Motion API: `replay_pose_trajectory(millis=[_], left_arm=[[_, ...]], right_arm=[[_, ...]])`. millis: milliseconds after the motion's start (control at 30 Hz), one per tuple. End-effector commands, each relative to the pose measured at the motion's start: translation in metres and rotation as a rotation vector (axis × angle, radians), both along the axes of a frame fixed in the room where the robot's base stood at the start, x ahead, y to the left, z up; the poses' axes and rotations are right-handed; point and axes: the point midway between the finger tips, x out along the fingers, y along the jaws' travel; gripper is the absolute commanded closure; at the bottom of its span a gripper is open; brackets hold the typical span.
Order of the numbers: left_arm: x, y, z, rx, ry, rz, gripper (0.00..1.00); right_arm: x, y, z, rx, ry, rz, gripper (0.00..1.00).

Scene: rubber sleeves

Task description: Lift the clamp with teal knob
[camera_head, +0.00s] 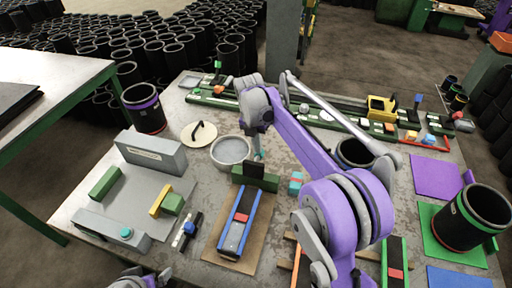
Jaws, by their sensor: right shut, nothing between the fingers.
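A grey bar with a round teal knob (126,233) lies at the front left of the table. A small teal piece (258,155) also shows just below my right gripper, at the top of a dark upright block (254,170). I cannot tell which of these is the clamp, or whether that piece belongs to the block. My right gripper (259,141) points down over the block's far side, shut and empty. Its fingertips are small and partly hard to make out. Only a grey and purple part of my left arm shows at the bottom edge; its gripper is out of view.
A blue-sided rail (239,222) lies before the dark block. A round grey dish (232,151) and a beige lid (199,134) stand to the left. A teal-and-red block (296,184) is close on the right. A black sleeve (473,217) stands far right. My right arm hides the table's middle.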

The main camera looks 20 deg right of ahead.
Motion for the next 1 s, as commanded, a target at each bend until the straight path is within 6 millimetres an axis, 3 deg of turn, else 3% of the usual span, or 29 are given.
replay_pose_trajectory(millis=[833, 1000], left_arm=[[0.0, 0.0, 0.0, 0.0, 0.0, 0.0, 0.0], [0.001, 0.0, 0.002, 0.0, -0.001, 0.0, 0.0]], right_arm=[[0.007, -0.005, -0.004, -0.001, -0.001, -0.001, 1.0], [0.007, -0.003, 0.01, -0.001, -0.001, -0.001, 1.0]])
